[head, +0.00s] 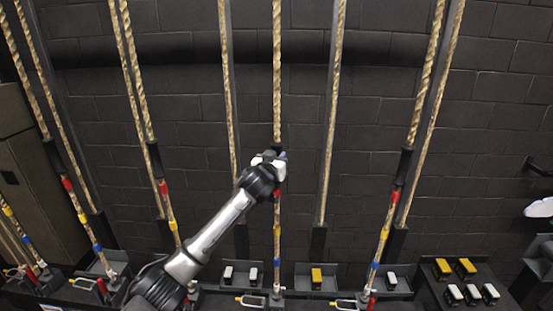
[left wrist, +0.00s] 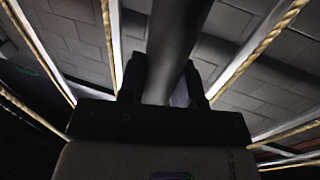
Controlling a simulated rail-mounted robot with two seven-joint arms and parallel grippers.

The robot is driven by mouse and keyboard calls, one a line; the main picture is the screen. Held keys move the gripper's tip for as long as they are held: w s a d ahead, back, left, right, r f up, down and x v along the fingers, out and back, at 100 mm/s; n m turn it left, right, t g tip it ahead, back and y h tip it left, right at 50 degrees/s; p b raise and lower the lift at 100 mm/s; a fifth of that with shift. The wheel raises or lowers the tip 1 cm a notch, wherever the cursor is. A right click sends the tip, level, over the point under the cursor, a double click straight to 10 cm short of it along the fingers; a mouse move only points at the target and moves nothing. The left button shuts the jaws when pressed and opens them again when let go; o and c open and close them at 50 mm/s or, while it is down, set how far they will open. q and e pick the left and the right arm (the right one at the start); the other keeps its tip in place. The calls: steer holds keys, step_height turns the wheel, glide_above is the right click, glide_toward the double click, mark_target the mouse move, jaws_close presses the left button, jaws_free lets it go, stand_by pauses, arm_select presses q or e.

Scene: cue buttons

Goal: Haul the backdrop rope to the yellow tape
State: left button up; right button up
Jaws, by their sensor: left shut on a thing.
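My left gripper (head: 268,162) is at the middle rope (head: 277,75) in the head view. In the left wrist view its two fingers (left wrist: 164,85) are shut around a dark smooth cylinder (left wrist: 178,35), which appears to be the black sleeve on this rope. Most of the sleeve is hidden behind the gripper in the head view. Below the gripper the rope carries red tape (head: 280,191), then yellow tape (head: 277,231), then blue tape (head: 277,262). I cannot read a label that tells which rope is the backdrop one. My right gripper does not show.
Other ropes with sleeves and tape hang left (head: 157,160) and right (head: 403,165). A side box with yellow and white blocks (head: 466,268) stands at right. A dark brick wall is behind.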

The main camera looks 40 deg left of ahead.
mark_target(276, 240)
arm_select(q)
jaws_close()
step_height(276, 240, down, 34)
steer(key=b, duration=2)
steer(key=shift+b, duration=0.3)
steer(key=o, duration=1)
jaws_free()
steer(key=shift+s, duration=0.1)
